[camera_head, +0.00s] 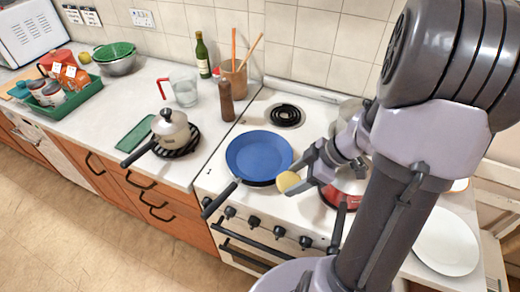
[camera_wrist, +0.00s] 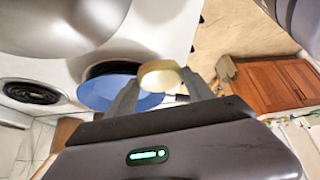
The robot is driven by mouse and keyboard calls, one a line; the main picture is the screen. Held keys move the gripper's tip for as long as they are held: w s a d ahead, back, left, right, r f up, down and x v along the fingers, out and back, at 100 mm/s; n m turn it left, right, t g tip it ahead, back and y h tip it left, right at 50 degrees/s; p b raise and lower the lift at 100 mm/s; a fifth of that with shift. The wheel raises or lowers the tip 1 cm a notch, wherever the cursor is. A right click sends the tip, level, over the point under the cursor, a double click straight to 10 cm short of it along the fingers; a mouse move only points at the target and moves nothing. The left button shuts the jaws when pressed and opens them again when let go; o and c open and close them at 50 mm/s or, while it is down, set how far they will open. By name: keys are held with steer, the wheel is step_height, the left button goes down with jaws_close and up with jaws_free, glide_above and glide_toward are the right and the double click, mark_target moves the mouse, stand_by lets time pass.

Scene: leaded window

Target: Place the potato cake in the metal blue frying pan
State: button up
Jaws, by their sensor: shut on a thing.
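The potato cake (camera_head: 289,181) is a small pale yellow, round piece held at the tips of my gripper (camera_head: 298,181). In the wrist view the potato cake (camera_wrist: 160,75) sits between the two fingers of my gripper (camera_wrist: 162,88), which is shut on it. The metal blue frying pan (camera_head: 258,156) is on the stove, with its dark handle pointing to the lower left. The potato cake is just right of the pan's lower right rim in the head view, apparently above the stove. The blue pan (camera_wrist: 110,92) shows behind my left finger in the wrist view, partly hidden.
A red pan (camera_head: 345,188) stands on the stove to the right, partly hidden by my arm. A bare burner (camera_head: 285,115) is behind the blue pan. A white plate (camera_head: 446,242) lies at the right.

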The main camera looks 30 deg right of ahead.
glide_above(257, 159)
steer(key=s+d, duration=0.2)
steer(key=shift+a+f, duration=0.2)
steer(key=shift+f, duration=0.55)
steer(key=shift+w+f+b, duration=0.15)
steer(key=shift+w+b, duration=0.15)
steer(key=shift+w, duration=0.05)
steer(key=shift+f+b, duration=0.55)
steer(key=shift+f, duration=1.05)
steer(key=shift+f, duration=0.2)
steer(key=o, duration=1.4)
steer(key=shift+r, duration=0.1)
